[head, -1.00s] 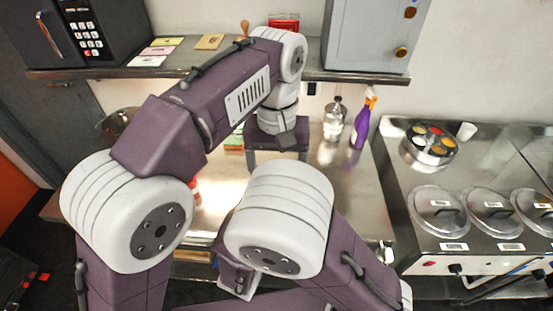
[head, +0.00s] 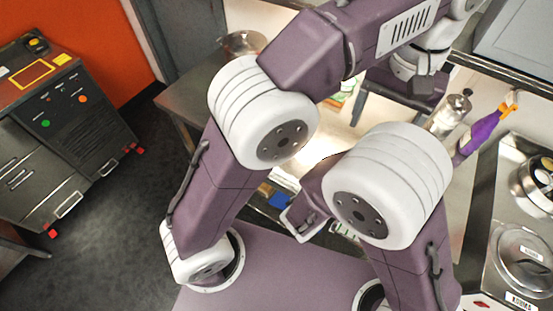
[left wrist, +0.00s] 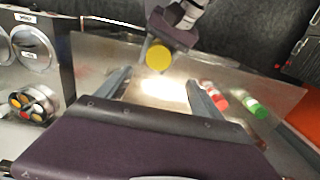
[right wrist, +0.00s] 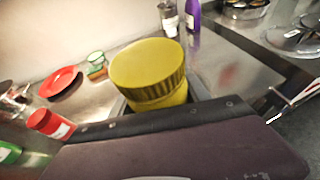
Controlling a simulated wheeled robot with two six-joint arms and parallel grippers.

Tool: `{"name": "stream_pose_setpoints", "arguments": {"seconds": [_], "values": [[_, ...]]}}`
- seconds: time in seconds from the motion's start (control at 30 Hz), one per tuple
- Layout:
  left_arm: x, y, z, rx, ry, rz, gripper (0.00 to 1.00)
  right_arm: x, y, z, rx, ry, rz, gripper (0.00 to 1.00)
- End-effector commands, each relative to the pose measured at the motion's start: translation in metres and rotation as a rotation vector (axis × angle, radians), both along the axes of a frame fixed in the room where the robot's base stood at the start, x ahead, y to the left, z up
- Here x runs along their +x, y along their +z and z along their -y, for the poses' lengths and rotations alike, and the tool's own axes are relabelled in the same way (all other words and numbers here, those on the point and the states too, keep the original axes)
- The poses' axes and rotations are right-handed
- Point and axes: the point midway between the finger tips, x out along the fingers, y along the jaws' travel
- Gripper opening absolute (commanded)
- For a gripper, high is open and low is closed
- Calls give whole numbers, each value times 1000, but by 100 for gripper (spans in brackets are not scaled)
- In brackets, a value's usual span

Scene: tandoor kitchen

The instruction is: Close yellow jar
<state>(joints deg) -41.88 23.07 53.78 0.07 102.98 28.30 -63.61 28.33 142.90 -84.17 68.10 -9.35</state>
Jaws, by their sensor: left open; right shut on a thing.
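A yellow round piece (right wrist: 150,72) with a flat top and ribbed rim fills the middle of the right wrist view. A narrower yellow part shows under the rim; whether the two are separate pieces I cannot tell. My right gripper (right wrist: 160,103) is shut on the yellow piece. The left wrist view shows it as a yellow disc (left wrist: 158,57) at the right gripper. My left gripper (left wrist: 158,88) is open and empty, with the disc beyond its fingertips. In the head view the left gripper (head: 375,100) hangs over the counter; my arms hide the yellow piece there.
A red-lidded jar (right wrist: 50,124) and a green-lidded jar (right wrist: 10,152) stand on the counter, with a red plate (right wrist: 62,82) farther back. A purple spray bottle (head: 483,132) and a metal shaker (head: 449,115) stand right. An orange wall and dark cabinet (head: 65,130) are left.

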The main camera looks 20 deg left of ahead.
Motion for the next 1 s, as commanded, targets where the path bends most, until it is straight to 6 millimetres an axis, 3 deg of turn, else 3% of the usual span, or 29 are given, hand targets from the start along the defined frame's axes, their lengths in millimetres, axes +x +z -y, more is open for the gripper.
{"name": "stream_pose_setpoints", "arguments": {"seconds": [0.2, 0.37, 0.5, 0.7, 0.83, 1.0], "values": [[35, -61, -55, -15, 67, 9, 77, 0, 0, 0, 0, 0, 1, 0], [41, -122, -116, -29, 125, 30, 77, 0, 0, 0, 0, 0, 1, 0], [22, -174, -171, -36, 178, 53, 77, 0, 0, 0, 0, 0, 1, 0], [-26, -226, -226, -33, 237, 83, 77, 0, 0, 0, 0, 0, 1, 0], [-49, -242, -241, -29, 256, 94, 77, 0, 0, 0, 0, 0, 1, 0], [-57, -248, -246, -28, 261, 101, 77, 0, 0, 0, 0, 0, 1, 0]]}}
